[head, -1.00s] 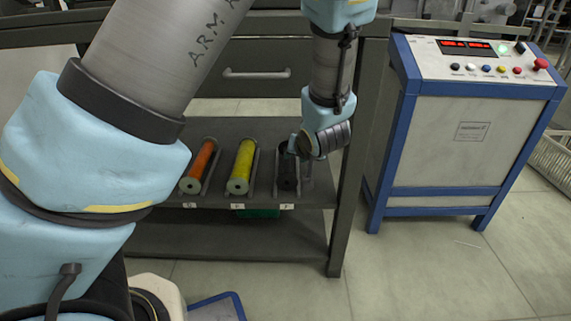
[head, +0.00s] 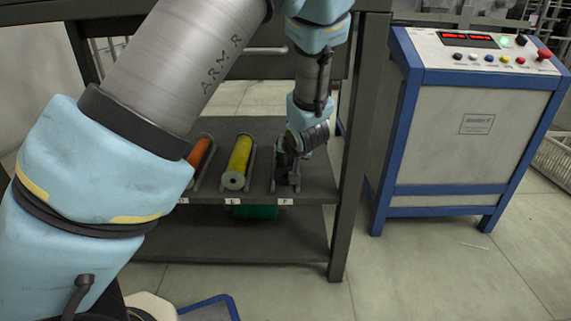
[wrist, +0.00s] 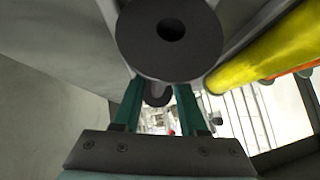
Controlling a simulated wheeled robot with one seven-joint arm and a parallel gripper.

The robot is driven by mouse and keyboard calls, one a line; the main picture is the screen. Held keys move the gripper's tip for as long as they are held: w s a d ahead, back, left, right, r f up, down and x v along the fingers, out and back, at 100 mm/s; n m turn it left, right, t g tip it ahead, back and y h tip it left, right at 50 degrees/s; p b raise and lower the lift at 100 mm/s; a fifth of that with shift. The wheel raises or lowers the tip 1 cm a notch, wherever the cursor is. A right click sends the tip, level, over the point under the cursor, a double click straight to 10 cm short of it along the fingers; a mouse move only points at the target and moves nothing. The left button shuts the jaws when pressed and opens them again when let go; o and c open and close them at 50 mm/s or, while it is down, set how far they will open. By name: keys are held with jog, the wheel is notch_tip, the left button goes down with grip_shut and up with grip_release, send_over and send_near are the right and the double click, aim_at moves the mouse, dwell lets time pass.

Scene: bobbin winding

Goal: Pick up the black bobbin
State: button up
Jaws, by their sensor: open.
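The black bobbin (wrist: 168,45) shows its round dark end face with a central hole at the top of the wrist view. The two green fingers of my gripper (wrist: 158,90) stand apart below it, and their tips run behind the edge of that face. I cannot tell whether the fingers touch the bobbin. In the head view my gripper (head: 288,163) is low at the rightmost holder on the shelf, and it and my wrist hide most of the black bobbin there.
A yellow bobbin (head: 239,162) and an orange bobbin (head: 199,152) lie in holders to the left on the dark shelf (head: 310,190). A rack post (head: 352,150) stands close to the right of my wrist. A blue-framed control cabinet (head: 470,140) stands further right.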

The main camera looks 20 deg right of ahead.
grip_shut()
jog(key=shift+r, duration=0.1)
dwell(0.5)
jog(key=shift+r+p, duration=0.75)
notch_tip(320, 180, up, 3)
jog(key=p, duration=0.2)
jog(key=shift+s+f+p, duration=0.1)
jog(key=shift+f+p, duration=0.05)
jog(key=shift+p, duration=0.15)
jog(key=s+a+p, duration=0.3)
jog(key=s+p, duration=0.1)
jog(key=s, duration=1.3)
jog(key=shift+s+f+p, duration=0.3)
jog(key=shift+f+p, duration=0.05)
jog(key=shift+f, duration=0.05)
